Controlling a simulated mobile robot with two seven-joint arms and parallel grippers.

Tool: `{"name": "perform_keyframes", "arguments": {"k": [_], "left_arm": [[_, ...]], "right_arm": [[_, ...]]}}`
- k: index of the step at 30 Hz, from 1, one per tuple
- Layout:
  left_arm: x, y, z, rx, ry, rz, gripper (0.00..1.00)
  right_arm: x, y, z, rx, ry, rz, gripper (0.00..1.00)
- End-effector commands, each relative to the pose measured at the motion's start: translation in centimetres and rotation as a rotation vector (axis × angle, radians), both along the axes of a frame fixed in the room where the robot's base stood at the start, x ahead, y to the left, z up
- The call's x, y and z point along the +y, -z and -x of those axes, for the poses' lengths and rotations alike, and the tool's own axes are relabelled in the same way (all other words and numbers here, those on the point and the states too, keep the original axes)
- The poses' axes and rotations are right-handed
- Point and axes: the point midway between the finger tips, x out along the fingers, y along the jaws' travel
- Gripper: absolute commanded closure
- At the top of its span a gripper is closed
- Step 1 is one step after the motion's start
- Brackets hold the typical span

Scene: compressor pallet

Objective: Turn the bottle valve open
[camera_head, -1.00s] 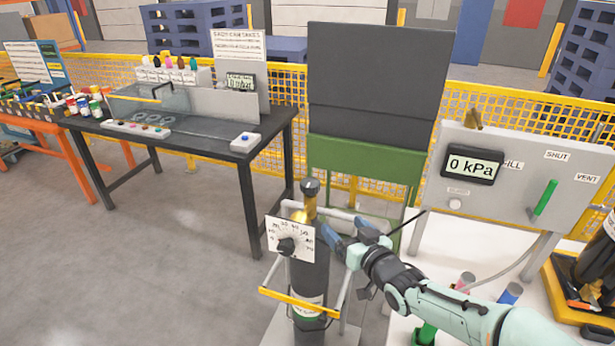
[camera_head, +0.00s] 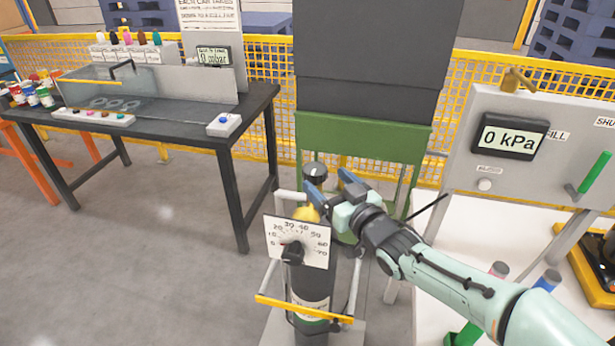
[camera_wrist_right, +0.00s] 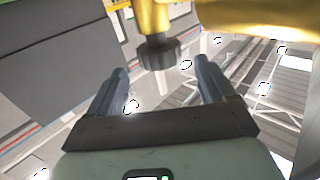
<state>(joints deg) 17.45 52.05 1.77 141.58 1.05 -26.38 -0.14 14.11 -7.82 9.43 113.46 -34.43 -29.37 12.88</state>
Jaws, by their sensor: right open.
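The gas bottle (camera_head: 311,290) stands upright in a wheeled cart, with a yellow brass valve body (camera_head: 307,214) on top. The fingers also show in the wrist view (camera_wrist_right: 160,68). My left gripper is out of view.
A dial plate (camera_head: 297,242) with a black pointer fronts the bottle, above the cart's yellow bar (camera_head: 303,309). A grey panel (camera_head: 545,140) reading 0 kPa stands right. A green cabinet base (camera_head: 362,140) is behind. A black table (camera_head: 245,105) is left, with open floor before it.

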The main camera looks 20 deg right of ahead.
Motion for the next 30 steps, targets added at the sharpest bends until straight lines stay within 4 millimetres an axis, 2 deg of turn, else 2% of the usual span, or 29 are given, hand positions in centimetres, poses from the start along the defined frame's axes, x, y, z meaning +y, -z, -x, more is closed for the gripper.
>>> {"name": "perform_keyframes", "arguments": {"k": [5,12,17,28,29,30], "left_arm": [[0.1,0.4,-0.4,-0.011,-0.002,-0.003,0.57],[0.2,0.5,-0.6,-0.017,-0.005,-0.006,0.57],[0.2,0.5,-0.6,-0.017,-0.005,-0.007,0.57],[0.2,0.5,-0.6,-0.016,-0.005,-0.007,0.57],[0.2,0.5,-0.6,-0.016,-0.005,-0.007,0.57],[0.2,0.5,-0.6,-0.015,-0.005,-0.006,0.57]], "right_arm": [[0.2,0.5,-1.2,0.001,-0.001,0.000,0.17],[0.8,0.5,-5.0,0.001,-0.002,-0.002,0.17],[1.0,0.4,-6.8,0.001,0.000,-0.001,0.17],[1.1,0.4,-7.5,0.001,0.000,0.000,0.17],[1.1,0.4,-7.5,0.001,0.000,0.000,0.24],[1.1,0.4,-7.5,0.001,0.000,0.000,0.37]]}}
